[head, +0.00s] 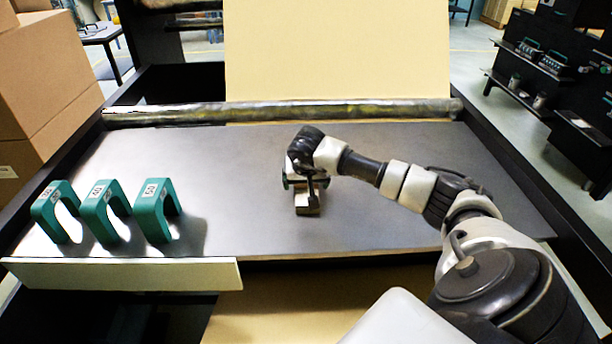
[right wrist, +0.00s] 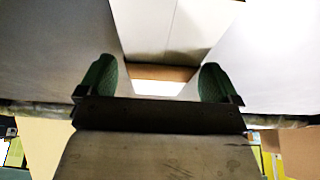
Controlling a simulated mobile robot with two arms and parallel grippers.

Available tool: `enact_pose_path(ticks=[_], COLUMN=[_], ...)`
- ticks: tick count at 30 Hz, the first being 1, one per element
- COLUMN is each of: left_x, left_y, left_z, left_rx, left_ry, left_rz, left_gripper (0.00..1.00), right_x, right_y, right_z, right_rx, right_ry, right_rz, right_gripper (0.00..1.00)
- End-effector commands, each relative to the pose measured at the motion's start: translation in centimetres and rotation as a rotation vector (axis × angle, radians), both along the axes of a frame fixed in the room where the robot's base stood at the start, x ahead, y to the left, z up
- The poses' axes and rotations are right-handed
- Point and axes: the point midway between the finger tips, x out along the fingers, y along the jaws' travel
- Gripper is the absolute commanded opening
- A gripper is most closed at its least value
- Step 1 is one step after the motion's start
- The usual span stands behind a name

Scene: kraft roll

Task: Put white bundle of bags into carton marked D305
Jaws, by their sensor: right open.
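My right gripper (head: 305,184) is over the middle of the grey table, pointing down and open. In the right wrist view its two green fingertips (right wrist: 158,78) stand apart. A pale, whitish block with a brown band (right wrist: 175,35) lies between and beyond them; it looks like the white bundle of bags. In the head view the gripper covers most of this block, and only its near end (head: 307,210) shows. I cannot tell whether the fingers touch it. No carton marking D305 can be read. My left gripper is not in view.
Several green arch-shaped pieces (head: 106,210) with number labels stand on the table's left. A long roller bar (head: 290,110) crosses the back, with kraft paper (head: 335,55) behind it. Brown cartons (head: 45,75) are stacked at the left. The table's right part is clear.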

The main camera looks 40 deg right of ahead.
Motion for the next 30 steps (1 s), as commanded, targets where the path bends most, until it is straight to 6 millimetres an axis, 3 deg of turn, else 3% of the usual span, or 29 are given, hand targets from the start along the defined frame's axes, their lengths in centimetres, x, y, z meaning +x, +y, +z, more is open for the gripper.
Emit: enact_pose_path(ticks=[3, 15, 24, 30], left_x=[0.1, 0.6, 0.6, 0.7], left_y=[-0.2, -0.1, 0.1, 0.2], left_z=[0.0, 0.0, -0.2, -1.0], left_rx=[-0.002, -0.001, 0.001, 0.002], left_ry=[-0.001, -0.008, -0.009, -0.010], left_rz=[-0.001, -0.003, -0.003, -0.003], left_gripper=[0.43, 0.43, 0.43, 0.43], right_x=[0.0, 0.0, 0.0, 0.1], right_y=[0.0, 0.0, 0.0, -0.1], right_z=[0.0, 0.1, 0.4, 2.4], right_rx=[0.000, 0.000, 0.000, -0.001], right_ry=[0.000, 0.000, -0.002, -0.005], right_rz=[0.000, 0.000, -0.001, -0.001], right_gripper=[0.94, 0.34, 0.33, 0.33])
